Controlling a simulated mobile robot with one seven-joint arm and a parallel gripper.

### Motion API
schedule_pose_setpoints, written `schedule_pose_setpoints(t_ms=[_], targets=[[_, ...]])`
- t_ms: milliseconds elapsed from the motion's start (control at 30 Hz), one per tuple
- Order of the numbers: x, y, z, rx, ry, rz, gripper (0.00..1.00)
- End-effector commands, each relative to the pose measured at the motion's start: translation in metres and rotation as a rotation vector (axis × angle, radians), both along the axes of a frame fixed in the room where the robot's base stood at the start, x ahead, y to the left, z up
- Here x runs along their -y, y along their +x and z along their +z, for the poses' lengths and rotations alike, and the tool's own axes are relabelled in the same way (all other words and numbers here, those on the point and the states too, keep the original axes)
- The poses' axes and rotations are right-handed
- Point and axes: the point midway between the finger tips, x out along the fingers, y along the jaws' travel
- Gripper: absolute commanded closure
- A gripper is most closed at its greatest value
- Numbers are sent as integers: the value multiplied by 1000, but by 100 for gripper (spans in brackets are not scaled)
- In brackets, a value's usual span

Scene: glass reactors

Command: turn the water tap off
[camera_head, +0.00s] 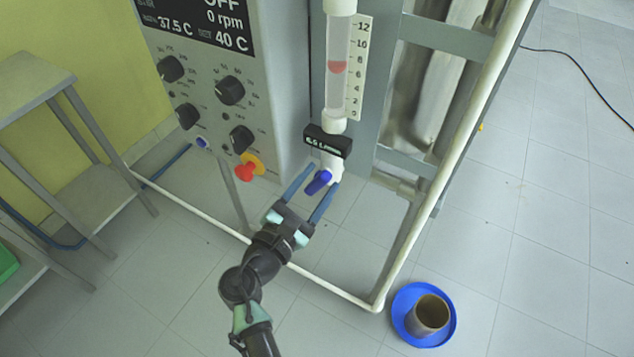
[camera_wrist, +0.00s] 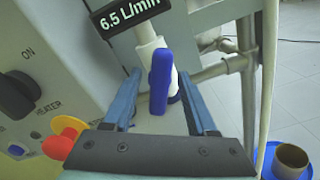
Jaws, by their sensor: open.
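The water tap has a blue lever handle (camera_head: 319,182) on a white fitting below the flow meter tube (camera_head: 338,75). In the wrist view the blue handle (camera_wrist: 160,80) stands nearly upright, along the white pipe. My gripper (camera_head: 324,175) is open, its two blue fingers on either side of the handle. In the wrist view my gripper (camera_wrist: 160,95) shows the handle between the fingers, with gaps on both sides. A black display (camera_head: 328,141) above the tap reads 6.5 L/min in the wrist view. A red float sits partway up the tube.
A control panel with black knobs (camera_head: 230,90) and a red emergency button (camera_head: 248,171) is left of the tap. A white frame pipe (camera_head: 335,290) runs below. A blue plate (camera_head: 403,333) with a brown cup stands on the floor at right.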

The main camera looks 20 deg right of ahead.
Motion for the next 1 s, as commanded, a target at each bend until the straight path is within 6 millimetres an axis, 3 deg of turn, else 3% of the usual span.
schedule_pose_setpoints(t_ms=[167, 500, 1000], targets=[[0, 0, 0, 1, 1, 0, 43], [0, 0, 0, 1, 1, 0, 100], [0, 0, -2, 68, 53, -1, 100]])
